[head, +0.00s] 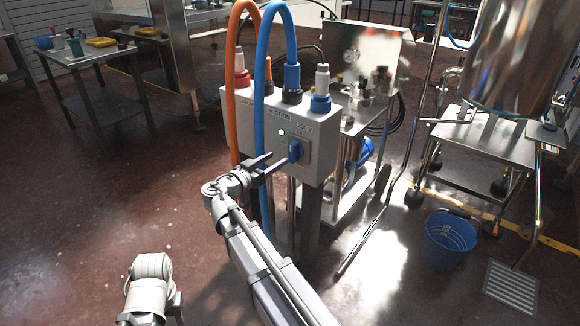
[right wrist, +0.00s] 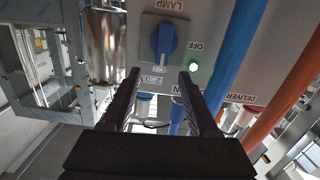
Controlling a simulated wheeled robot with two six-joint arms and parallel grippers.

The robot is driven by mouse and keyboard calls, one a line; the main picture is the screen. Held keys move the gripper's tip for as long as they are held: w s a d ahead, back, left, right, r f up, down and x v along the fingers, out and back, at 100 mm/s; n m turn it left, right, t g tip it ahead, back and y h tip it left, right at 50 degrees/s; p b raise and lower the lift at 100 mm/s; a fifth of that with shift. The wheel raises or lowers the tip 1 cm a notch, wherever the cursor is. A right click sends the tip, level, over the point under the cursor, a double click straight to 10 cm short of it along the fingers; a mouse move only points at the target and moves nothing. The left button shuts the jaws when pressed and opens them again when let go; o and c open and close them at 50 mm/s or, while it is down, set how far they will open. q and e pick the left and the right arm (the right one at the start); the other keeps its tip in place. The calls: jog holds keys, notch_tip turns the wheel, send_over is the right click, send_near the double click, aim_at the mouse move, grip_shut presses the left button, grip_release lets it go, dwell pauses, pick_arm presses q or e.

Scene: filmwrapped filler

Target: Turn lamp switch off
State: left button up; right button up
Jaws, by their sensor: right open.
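The lamp switch is a blue rotary knob (head: 294,151) on the right part of a grey control box (head: 248,128). In the right wrist view, where the box's lettering is inverted, the knob (right wrist: 163,45) sits on a plate marked LAMP, with OFF beside it. A small green light (right wrist: 194,66) glows next to it. My right gripper (head: 275,163) is open in front of the box. In the right wrist view its two fingertips (right wrist: 159,74) are spread just below the knob, with nothing between them. Part of my left arm shows at bottom left, without its gripper.
An orange hose (head: 231,80) and a blue hose (head: 260,80) loop over the box beside my right gripper. A blue bucket (head: 449,240) and a steel tank (head: 515,50) stand to the right. A table (head: 98,58) stands at back left. The left floor is clear.

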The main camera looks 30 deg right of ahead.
aim_at(291, 147)
jog(key=shift+w+d+r+m+h, duration=0.1)
jog(key=shift+w+d+m+h, duration=0.2)
jog(key=shift+w+d, duration=0.15)
jog(key=shift+t, duration=0.3)
jog(key=shift+x, duration=3.75)
jog(key=shift+c, duration=0.3)
jog(key=shift+s, duration=0.1)
grip_shut()
